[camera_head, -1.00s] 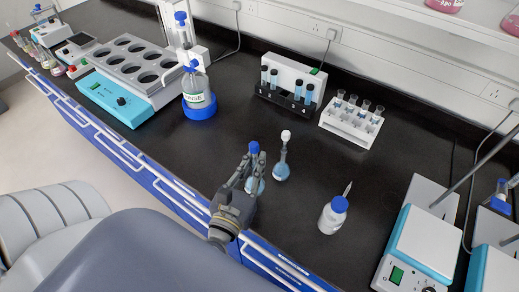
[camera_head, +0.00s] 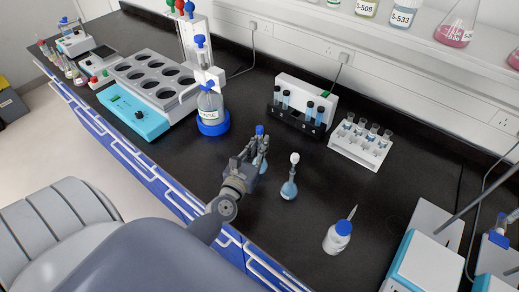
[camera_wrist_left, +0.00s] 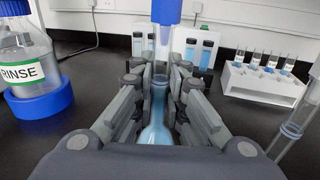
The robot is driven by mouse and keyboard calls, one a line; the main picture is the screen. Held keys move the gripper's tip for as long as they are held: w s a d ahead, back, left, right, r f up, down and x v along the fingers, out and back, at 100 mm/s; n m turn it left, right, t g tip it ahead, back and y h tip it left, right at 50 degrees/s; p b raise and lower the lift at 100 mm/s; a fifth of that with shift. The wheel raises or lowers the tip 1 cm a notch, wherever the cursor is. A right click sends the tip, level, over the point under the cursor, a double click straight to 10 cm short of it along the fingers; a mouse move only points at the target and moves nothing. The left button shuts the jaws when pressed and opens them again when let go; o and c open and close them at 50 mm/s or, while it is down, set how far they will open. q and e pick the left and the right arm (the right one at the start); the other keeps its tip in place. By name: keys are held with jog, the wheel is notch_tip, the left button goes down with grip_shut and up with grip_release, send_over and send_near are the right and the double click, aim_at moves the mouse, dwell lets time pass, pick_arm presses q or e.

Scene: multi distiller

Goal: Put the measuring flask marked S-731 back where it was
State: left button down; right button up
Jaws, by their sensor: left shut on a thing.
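My left gripper (camera_head: 258,150) is shut on the neck of a measuring flask with a blue stopper (camera_head: 260,130) and blue liquid. The wrist view shows the flask's clear neck (camera_wrist_left: 160,72) upright between the fingers, with the blue body below. No mark S-731 can be read on it, and its base is hidden by the gripper. A second flask (camera_head: 289,189) with a white stopper and blue liquid stands on the bench, to the right of the gripper and nearer the front. Its label is not readable. My right gripper is not in view.
A RINSE bottle (camera_head: 211,105) in a blue base stands behind left. A black rack of vials (camera_head: 298,122) and a white tube rack (camera_head: 360,145) stand at the back. Dark bench (camera_head: 245,110) is clear behind the gripper.

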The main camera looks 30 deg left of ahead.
pick_arm(q)
jog(key=shift+f, duration=0.9)
jog(key=shift+a, duration=0.1)
jog(key=shift+f, duration=0.15)
jog(key=c, duration=1.6)
grip_release()
jog(key=shift+c, duration=0.2)
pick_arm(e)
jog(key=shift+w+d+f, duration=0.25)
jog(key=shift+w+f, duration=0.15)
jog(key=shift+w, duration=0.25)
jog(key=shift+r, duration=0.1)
pick_arm(q)
jog(key=shift+r, duration=0.3)
jog(key=s+d+b, duration=0.2)
jog(key=s+b, duration=0.2)
jog(key=s, duration=0.8)
jog(key=shift+d, duration=0.2)
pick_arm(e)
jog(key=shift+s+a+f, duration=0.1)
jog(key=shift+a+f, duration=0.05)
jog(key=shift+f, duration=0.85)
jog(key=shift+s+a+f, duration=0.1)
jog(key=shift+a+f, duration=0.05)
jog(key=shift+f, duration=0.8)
pick_arm(q)
jog(key=shift+f, duration=0.15)
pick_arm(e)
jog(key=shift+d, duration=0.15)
